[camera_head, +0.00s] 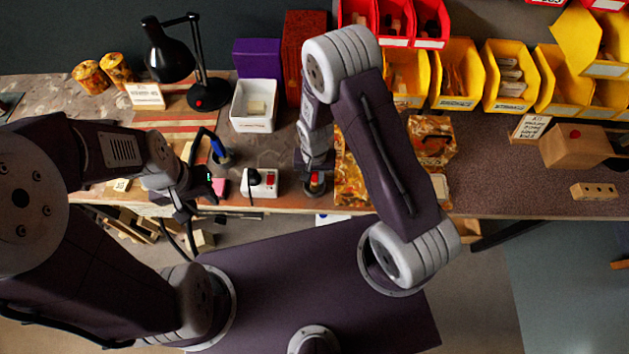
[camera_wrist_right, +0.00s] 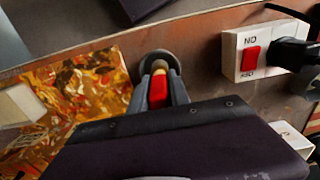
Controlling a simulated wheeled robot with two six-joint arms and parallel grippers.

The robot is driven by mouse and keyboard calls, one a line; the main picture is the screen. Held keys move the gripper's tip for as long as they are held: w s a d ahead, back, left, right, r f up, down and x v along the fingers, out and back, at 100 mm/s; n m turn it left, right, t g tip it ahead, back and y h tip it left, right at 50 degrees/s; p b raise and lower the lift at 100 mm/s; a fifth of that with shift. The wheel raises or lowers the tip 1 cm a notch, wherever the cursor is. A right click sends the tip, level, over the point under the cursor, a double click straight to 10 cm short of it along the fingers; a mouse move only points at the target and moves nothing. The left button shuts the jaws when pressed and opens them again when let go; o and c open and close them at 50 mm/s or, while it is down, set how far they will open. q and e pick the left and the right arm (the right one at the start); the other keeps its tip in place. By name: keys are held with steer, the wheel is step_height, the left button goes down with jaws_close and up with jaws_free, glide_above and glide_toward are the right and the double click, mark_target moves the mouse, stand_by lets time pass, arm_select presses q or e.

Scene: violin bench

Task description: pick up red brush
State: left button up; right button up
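The red brush (camera_wrist_right: 158,92) stands on the bench near its front edge, its lower end at a round dark holder (camera_wrist_right: 158,64). It also shows in the head view (camera_head: 315,181) under my right gripper. My right gripper (camera_wrist_right: 160,86) points down with one finger on each side of the red handle. Both fingers lie flush against it, with no gap that I can see. My left gripper (camera_head: 205,187) is over the front edge at the left, by a blue brush (camera_head: 219,151); its fingertips are not clear.
A white switch box (camera_head: 259,184) with a red switch stands left of the red brush, a pink block (camera_head: 219,187) beyond it. A white bin (camera_head: 254,106) is behind, and an orange patterned sheet (camera_head: 349,181) lies to the right. A black lamp (camera_head: 170,52) stands at the back left.

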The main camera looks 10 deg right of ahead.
jaws_close()
steer(key=shift+r, duration=0.25)
step_height(320, 180, up, 4)
steer(key=p, duration=0.4)
steer(key=s+d+r+p, duration=0.2)
steer(key=s+r+p, duration=0.4)
steer(key=s, duration=0.5)
steer(key=shift+s+d+r+p, duration=0.2)
steer(key=shift+d+r+p, duration=0.1)
steer(key=shift+p, duration=0.3)
steer(key=shift+d, duration=0.1)
